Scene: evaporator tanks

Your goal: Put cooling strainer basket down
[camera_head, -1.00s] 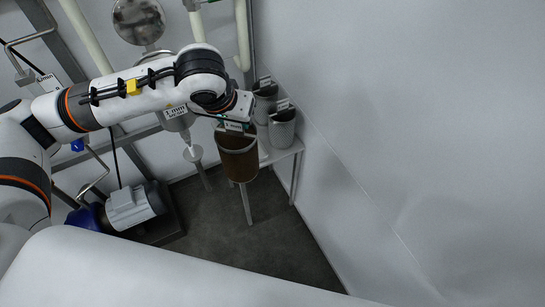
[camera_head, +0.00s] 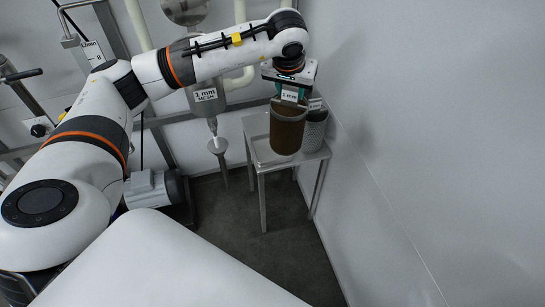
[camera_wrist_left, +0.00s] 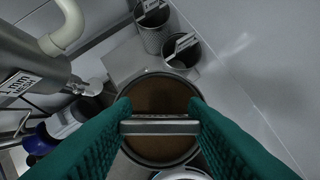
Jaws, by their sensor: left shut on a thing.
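The cooling strainer basket (camera_head: 288,130) is a brown cylinder with a handle and a "1 mm" tag. My left gripper (camera_head: 290,86) is shut on its handle and holds it upright. In the left wrist view, the green fingers (camera_wrist_left: 160,122) pinch the metal handle bar, with the round basket (camera_wrist_left: 160,95) below. In the head view the basket overlaps the right part of a small metal table (camera_head: 262,157). Whether its bottom touches the table top is hidden. My right gripper is not in view.
Grey mesh baskets stand on the table: one (camera_head: 316,132) shows behind the held basket, and two show in the left wrist view (camera_wrist_left: 154,38) (camera_wrist_left: 184,62). A white wall (camera_head: 420,150) is close on the right. A "1 mm mesh" vessel (camera_head: 207,98) hangs left of the table. The table's left part is bare.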

